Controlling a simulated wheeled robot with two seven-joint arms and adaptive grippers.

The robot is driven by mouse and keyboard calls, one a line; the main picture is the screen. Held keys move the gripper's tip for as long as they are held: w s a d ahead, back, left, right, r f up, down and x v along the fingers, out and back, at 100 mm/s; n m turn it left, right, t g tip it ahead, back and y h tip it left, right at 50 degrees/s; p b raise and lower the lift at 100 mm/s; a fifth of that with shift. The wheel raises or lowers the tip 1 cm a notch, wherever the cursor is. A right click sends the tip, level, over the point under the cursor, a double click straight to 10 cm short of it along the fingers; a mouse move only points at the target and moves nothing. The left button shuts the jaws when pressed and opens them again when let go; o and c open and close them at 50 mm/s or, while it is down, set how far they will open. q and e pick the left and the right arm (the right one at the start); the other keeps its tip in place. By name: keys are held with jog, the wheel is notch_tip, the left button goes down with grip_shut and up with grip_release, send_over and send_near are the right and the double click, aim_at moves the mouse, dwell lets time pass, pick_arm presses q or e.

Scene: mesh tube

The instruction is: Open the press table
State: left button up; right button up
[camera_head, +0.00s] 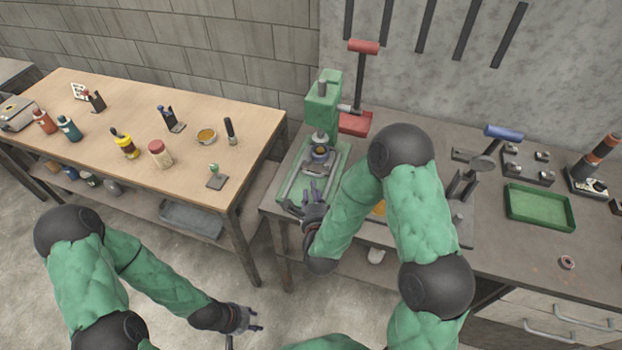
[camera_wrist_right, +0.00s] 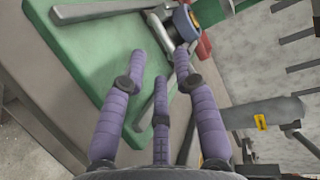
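The green arbor press (camera_head: 322,105) stands on the grey workbench by the wall. Its green base plate (camera_head: 338,160) carries grey metal bars (camera_head: 291,180) and a blue-ringed round part (camera_head: 320,153) under the ram. The base (camera_wrist_right: 68,45), bars (camera_wrist_right: 100,12) and blue part (camera_wrist_right: 186,22) also show in the right wrist view. My right gripper (camera_head: 303,198) is at the press's front edge, its fingers (camera_wrist_right: 155,85) extended and apart over the base and a grey bar; contact cannot be told. My left gripper (camera_head: 252,322) is low over the floor, fingers spread and empty.
A wooden table (camera_head: 100,150) with bottles stands to the left. The grey bench (camera_head: 460,300) holds a green tray (camera_head: 540,207), a blue-handled tool (camera_head: 503,132) and black fixtures to the right. My right arm hides part of the bench. Floor between the tables is free.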

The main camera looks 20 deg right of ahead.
jog(key=x, duration=0.6)
jog(key=shift+w, duration=0.15)
grip_shut()
